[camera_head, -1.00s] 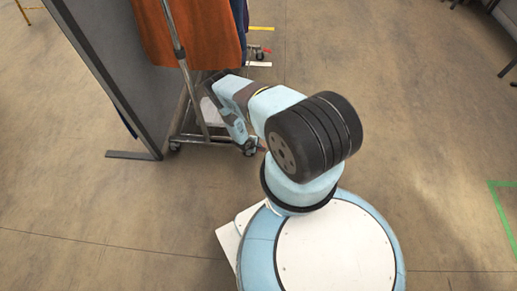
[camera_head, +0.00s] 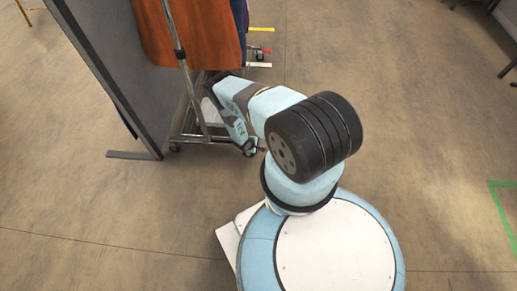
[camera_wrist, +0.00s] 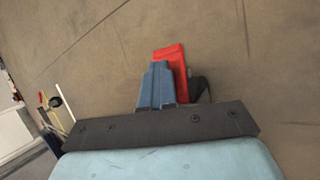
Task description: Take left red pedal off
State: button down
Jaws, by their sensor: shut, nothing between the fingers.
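A red pedal (camera_wrist: 178,62) shows in the wrist view, just behind and to the right of my gripper's fingers. Its lower part is hidden by them. My gripper (camera_wrist: 158,68) is shut, with nothing held. Its blue fingers overlap the pedal in the picture; I cannot tell whether they touch it. A dark part, perhaps a caster wheel (camera_wrist: 200,88), shows right of the pedal. In the head view, my gripper (camera_head: 249,148) is low by the rack's near right corner, and the pedal there is hidden. Another red pedal (camera_head: 267,51) shows at the far caster.
The wheeled rack (camera_head: 199,110) carries an orange garment (camera_head: 200,35). A grey panel (camera_head: 105,55) stands left of it, with a foot (camera_head: 130,155) on the floor. Open floor lies to the right, with green tape (camera_head: 503,215) at the right edge.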

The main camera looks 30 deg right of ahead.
jog(key=shift+a+f, duration=0.4)
dwell(0.7)
jog(key=shift+a, duration=0.1)
jog(key=shift+s+r, duration=0.15)
dwell(0.4)
jog(key=shift+r, duration=0.1)
jog(key=shift+s+d+r, duration=0.1)
jog(key=shift+d+r, duration=0.2)
jog(key=shift+r, duration=0.55)
jog(key=shift+s+d+r, duration=0.1)
jog(key=shift+d+r, duration=0.15)
jog(key=shift+r, duration=0.55)
jog(key=shift+d+r, duration=0.3)
jog(key=shift+r, duration=0.55)
